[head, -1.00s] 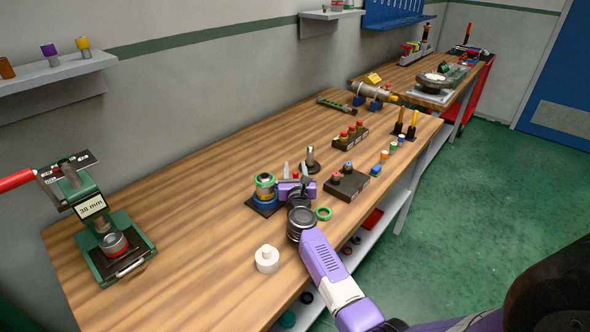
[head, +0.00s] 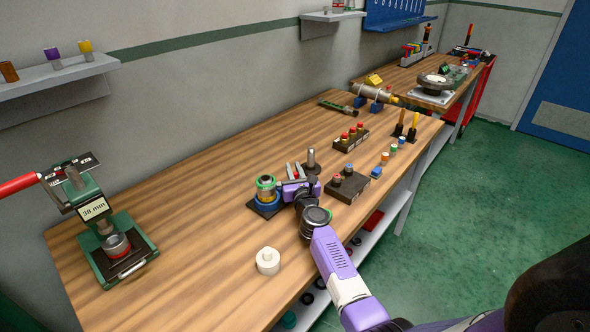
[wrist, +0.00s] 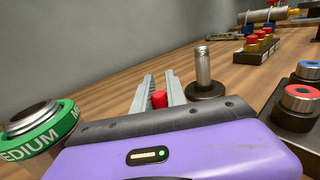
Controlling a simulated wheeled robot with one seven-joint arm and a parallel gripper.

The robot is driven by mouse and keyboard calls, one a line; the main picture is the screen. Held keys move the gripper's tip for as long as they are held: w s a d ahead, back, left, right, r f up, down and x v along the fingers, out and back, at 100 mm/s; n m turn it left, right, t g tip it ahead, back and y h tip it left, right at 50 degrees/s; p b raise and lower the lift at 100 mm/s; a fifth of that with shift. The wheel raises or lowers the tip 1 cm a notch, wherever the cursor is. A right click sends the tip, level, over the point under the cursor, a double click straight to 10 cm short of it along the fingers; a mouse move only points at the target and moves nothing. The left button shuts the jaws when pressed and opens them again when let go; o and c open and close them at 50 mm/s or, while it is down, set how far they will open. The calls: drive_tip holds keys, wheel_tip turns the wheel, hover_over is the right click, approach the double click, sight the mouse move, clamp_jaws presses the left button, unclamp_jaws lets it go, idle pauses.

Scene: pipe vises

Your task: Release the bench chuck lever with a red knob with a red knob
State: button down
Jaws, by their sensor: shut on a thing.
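The bench chuck (head: 266,194) stands on a dark base at the middle of the bench, with a green ring over a metal body and blue lower part. In the wrist view its green ring marked MEDIUM (wrist: 42,137) is at the left. A dark lever (head: 292,182) shows between the chuck and my gripper in the head view. The red knob (wrist: 159,99) is between my fingers in the wrist view. My gripper (head: 294,168) is right beside the chuck, shut on the red knob; its purple body hides most of the lever in the wrist view.
A metal post on a round base (wrist: 204,75) stands just right of my fingers. A dark block with red and blue-topped pieces (head: 347,187) is close on the right. The bench between is clear.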

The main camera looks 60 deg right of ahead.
drive_tip(key=shift+w+d+n+t+y+p, duration=0.1)
drive_tip(key=shift+w+n+t+y, duration=0.2)
drive_tip(key=shift+n+t+y, duration=0.3)
drive_tip(key=shift+w+n+t+y+p, duration=0.15)
drive_tip(key=shift+w+n+t+y, duration=0.25)
drive_tip(key=shift+t+y, duration=0.2)
drive_tip(key=shift+w+d+n+t+y+p, duration=0.1)
drive_tip(key=shift+w+n+t+y, duration=0.15)
drive_tip(key=shift+n+t+y, duration=0.35)
drive_tip(key=shift+w+a+n+t+y+b, duration=0.15)
drive_tip(key=shift+w+n+t+y, duration=0.2)
drive_tip(key=shift+n+y, duration=0.4)
drive_tip(key=shift+w+a+n+t+y+b, duration=0.15)
drive_tip(key=shift+w+n+t+y, duration=0.25)
drive_tip(key=shift+y, duration=0.55)
drive_tip(key=c, duration=1.3)
unclamp_jaws()
drive_tip(key=shift+d, duration=0.1)
drive_tip(key=shift+c, duration=0.2)
drive_tip(key=shift+s, duration=0.1)
drive_tip(key=v, duration=0.7)
drive_tip(key=shift+s, duration=0.35)
